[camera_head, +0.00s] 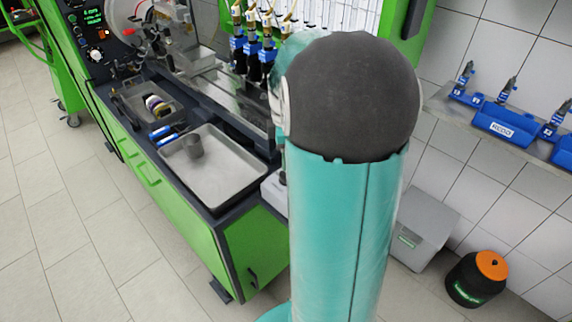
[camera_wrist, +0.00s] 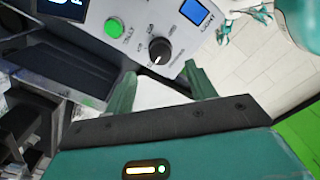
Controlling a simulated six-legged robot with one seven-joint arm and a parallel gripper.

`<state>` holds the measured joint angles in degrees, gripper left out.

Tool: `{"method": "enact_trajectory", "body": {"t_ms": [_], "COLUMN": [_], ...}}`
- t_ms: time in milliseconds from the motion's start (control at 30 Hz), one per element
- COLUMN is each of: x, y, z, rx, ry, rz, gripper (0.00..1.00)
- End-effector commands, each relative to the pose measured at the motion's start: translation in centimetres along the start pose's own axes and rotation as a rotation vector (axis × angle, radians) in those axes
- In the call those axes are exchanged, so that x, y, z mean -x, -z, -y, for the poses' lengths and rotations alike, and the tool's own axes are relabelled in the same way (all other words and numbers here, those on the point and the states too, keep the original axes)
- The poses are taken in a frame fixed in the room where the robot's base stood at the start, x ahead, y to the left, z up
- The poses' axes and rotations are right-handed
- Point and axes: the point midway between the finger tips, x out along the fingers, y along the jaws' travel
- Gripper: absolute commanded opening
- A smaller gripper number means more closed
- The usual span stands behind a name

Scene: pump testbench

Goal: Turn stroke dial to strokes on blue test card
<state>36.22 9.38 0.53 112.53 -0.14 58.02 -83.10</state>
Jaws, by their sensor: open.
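In the wrist view, a grey control panel (camera_wrist: 135,15) holds a black round dial (camera_wrist: 159,50) with a light pointer mark. A green button (camera_wrist: 114,27) is left of the dial. A small blue rectangle (camera_wrist: 193,12) sits upper right of it; its marks are unreadable, and I cannot tell whether it is the test card. My gripper (camera_wrist: 161,80) is open and empty, its two green fingers apart and below the dial in the picture.
The green bench (camera_head: 165,205) carries a metal tray (camera_head: 225,170) with a grey cup (camera_head: 192,146). Injectors (camera_head: 253,45) stand at the back. A grey box (camera_head: 425,225) and a black-orange canister (camera_head: 478,280) are on the floor at right. Tiled floor at left is clear.

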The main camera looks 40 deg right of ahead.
Motion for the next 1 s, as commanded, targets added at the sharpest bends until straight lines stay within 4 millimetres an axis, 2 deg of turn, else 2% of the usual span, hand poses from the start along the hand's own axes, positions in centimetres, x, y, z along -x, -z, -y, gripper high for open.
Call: {"method": "enact_trajectory", "body": {"t_ms": [33, 200, 400, 1000], "x": [1.3, 4.8, 7.1, 7.4], "y": [0.0, 0.1, 0.1, 0.0], "z": [-0.1, 0.0, 0.0, 0.0], "rx": [0.001, 0.002, 0.001, 0.001], "ry": [-0.005, -0.003, -0.001, 0.001], "rz": [-0.001, -0.001, 0.0, 0.0], "gripper": [0.56, 0.56, 0.56, 0.56]}}
